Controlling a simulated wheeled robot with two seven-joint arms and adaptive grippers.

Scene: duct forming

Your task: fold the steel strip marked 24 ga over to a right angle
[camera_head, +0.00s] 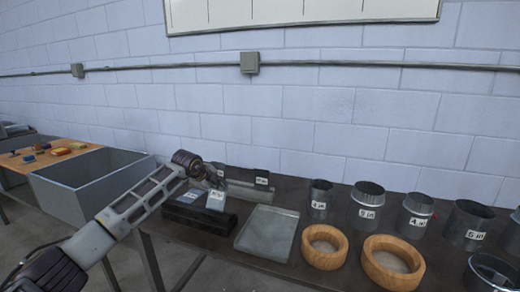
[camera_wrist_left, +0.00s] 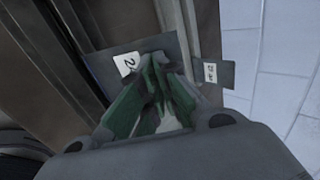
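My left gripper (camera_head: 213,174) is over the near left part of the dark bench, at the top of a grey steel strip (camera_head: 217,196) with a white label. In the left wrist view its green-padded fingers (camera_wrist_left: 163,68) converge at the edge of this strip (camera_wrist_left: 105,72). Its label starts with a 2; the rest is hidden behind a finger. I cannot tell whether the fingers grip the strip or only touch it. A second labelled strip (camera_head: 262,180) stands farther back and also shows in the left wrist view (camera_wrist_left: 215,73). Its label is too small to read. My right gripper is out of view.
A dark slotted block (camera_head: 190,211) is below the gripper. A shallow grey tray (camera_head: 269,233) lies to its right, then two wooden rings (camera_head: 325,247) and several labelled metal duct collars (camera_head: 367,203). A grey bin (camera_head: 95,183) is at left. The wall stands behind.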

